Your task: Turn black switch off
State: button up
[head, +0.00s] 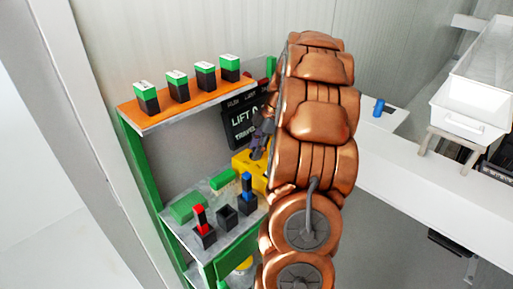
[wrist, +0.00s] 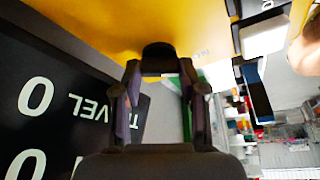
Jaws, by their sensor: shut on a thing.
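A yellow box (head: 246,165) stands on the shelf unit, partly hidden by my arm. In the wrist view the yellow surface (wrist: 100,22) fills the top, with a black switch knob (wrist: 158,57) at its lower edge. My gripper (wrist: 159,72) has one finger on each side of this knob and is shut on it. In the head view my gripper (head: 262,140) is beside the top of the yellow box, in front of the display. The knob itself is hidden there, and its on or off position cannot be told.
A black display (head: 240,125) is close behind my gripper. Red (head: 201,222), black (head: 228,217) and blue (head: 247,192) switches stand on the lower shelf. Several green-and-black blocks (head: 178,86) stand on the orange shelf (head: 160,112). A white tray (head: 465,125) is at the right.

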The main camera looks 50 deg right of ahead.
jog(key=shift+f+m+b, duration=0.35)
jog(key=shift+m+b, duration=0.15)
jog(key=shift+b, duration=1.4)
jog(key=m+t+b, duration=0.1)
jog(key=m+b, duration=0.1)
jog(key=b, duration=0.2)
jog(key=shift+a+r+h+b, duration=0.1)
jog(key=shift+h+b, duration=0.25)
jog(key=shift+h, duration=0.05)
jog(key=m+h+b, duration=0.1)
jog(key=m+b, duration=0.2)
jog(key=shift+s+m+t, duration=0.1)
jog(key=shift+m+t, duration=0.2)
jog(key=shift+m, duration=0.1)
jog(key=m+h+b, duration=0.1)
jog(key=m+b, duration=0.1)
jog(key=m, duration=0.1)
jog(key=shift+a, duration=0.15)
jog(key=shift+r+m+h+b, duration=0.2)
jog(key=shift+m+h+b, duration=0.15)
jog(key=shift+m+h, duration=0.45)
jog(key=shift+m, duration=0.4)
jog(key=o, duration=0.9)
jog(key=shift+c, duration=0.2)
